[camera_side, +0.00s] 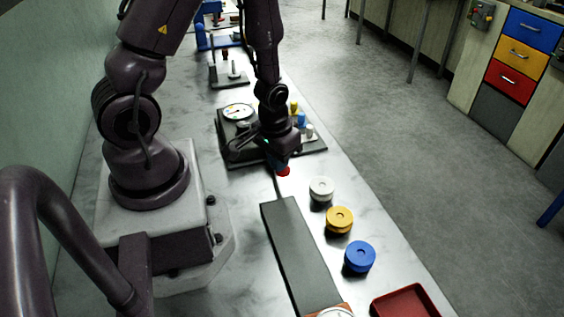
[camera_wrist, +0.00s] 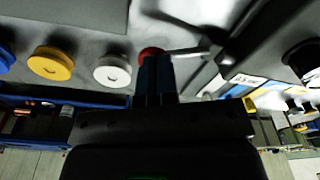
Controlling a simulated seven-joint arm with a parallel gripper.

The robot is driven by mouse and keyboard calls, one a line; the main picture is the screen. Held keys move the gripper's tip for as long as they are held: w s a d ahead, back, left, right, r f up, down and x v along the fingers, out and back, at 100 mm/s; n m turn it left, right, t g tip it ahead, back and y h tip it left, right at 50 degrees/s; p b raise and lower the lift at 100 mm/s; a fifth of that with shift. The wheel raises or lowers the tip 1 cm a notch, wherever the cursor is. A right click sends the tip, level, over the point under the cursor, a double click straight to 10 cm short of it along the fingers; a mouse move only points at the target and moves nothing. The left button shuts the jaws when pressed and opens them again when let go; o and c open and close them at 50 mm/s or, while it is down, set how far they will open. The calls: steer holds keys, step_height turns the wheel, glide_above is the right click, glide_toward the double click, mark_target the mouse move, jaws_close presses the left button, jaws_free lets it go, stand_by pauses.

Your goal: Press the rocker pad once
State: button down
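My gripper (camera_side: 279,162) points down over the bench, just in front of the dark gauge fixture (camera_side: 313,150). In the wrist view its two blue-grey fingers (camera_wrist: 156,66) are close together and look shut. A small red piece (camera_side: 284,172) shows right at the fingertips, and it also shows in the wrist view (camera_wrist: 151,52), partly hidden by the fingers. I cannot tell whether the fingers touch it or hold it. A grey bar (camera_wrist: 188,52) lies beside the fingertips in the wrist view. I cannot tell for certain which part is the rocker pad.
White (camera_side: 321,188), yellow (camera_side: 339,219) and blue (camera_side: 359,256) spools stand in a row on the bench. A long dark slab (camera_side: 297,250) lies left of them. A red tray (camera_side: 405,303) is at the near edge. The fixture carries a gauge (camera_side: 238,111) and coloured posts.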

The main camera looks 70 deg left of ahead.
step_height(320, 180, up, 12)
steer(key=s, duration=0.1)
steer(key=shift+d+f, duration=0.25)
steer(key=shift+d, duration=0.05)
steer(key=shift+s, duration=0.15)
stand_by(0.6)
steer(key=s+d+r+m+t, duration=0.1)
steer(key=d+r+m+t, duration=0.1)
steer(key=r, duration=0.6)
steer(key=s+d+r+m+t, duration=0.2)
steer(key=d+r, duration=0.3)
steer(key=r, duration=0.4)
steer(key=shift+s+m+t+h, duration=0.15)
steer(key=shift+m+t+h, duration=0.15)
steer(key=shift+m, duration=0.3)
steer(key=shift+d, duration=0.1)
